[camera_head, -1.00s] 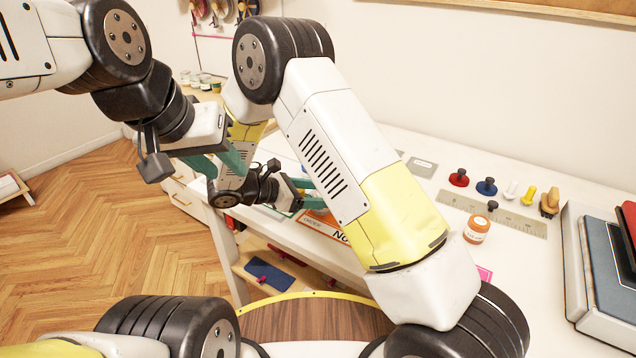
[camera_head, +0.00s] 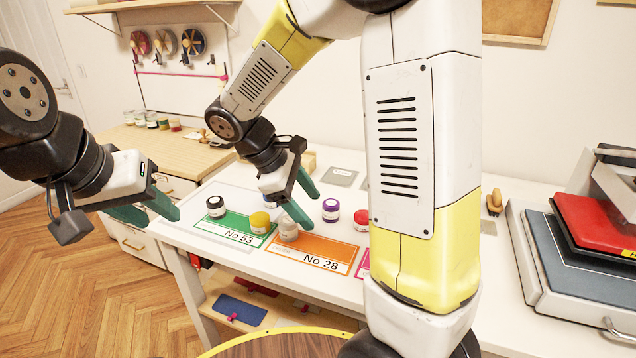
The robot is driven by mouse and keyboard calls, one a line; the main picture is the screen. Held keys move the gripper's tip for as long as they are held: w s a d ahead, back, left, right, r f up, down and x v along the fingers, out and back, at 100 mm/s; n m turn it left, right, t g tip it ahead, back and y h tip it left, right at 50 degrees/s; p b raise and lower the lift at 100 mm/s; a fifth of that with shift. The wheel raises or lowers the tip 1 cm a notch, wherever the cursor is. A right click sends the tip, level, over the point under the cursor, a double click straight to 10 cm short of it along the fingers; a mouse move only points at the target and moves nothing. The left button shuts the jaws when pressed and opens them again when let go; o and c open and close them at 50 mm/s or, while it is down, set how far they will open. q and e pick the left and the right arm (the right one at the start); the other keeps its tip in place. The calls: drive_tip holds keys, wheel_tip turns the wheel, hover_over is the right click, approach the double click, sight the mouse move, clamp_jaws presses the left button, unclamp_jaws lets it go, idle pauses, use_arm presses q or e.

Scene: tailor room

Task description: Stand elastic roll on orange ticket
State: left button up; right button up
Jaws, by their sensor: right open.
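The orange ticket (camera_head: 335,247), marked No 28, lies on the white table. A small beige roll (camera_head: 289,230) stands by its upper left edge; whether it is fully on the ticket is unclear. A purple-topped roll (camera_head: 331,211) stands at the ticket's upper edge, and a red one (camera_head: 361,220) to its right, partly hidden by my arm. Which is the elastic roll cannot be told by looks alone. My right gripper (camera_head: 304,198) is open, with green fingers just above the beige roll. My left gripper (camera_head: 150,210) is open and empty, left of the table.
A magenta ticket (camera_head: 363,265) is mostly hidden by my arm. A press (camera_head: 572,268) stands at the right.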

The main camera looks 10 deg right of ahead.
drive_tip(key=s+d+r+m+t+y, duration=0.2)
drive_tip(key=s+r+m+t+y, duration=0.3)
drive_tip(key=s+r+m+y, duration=0.3)
drive_tip(key=s+r+m, duration=0.2)
drive_tip(key=s+m, duration=0.1)
drive_tip(key=m, duration=0.1)
drive_tip(key=shift+s+d+r+t, duration=0.2)
drive_tip(key=shift+s+d+t, duration=0.1)
drive_tip(key=shift+d+t, duration=0.1)
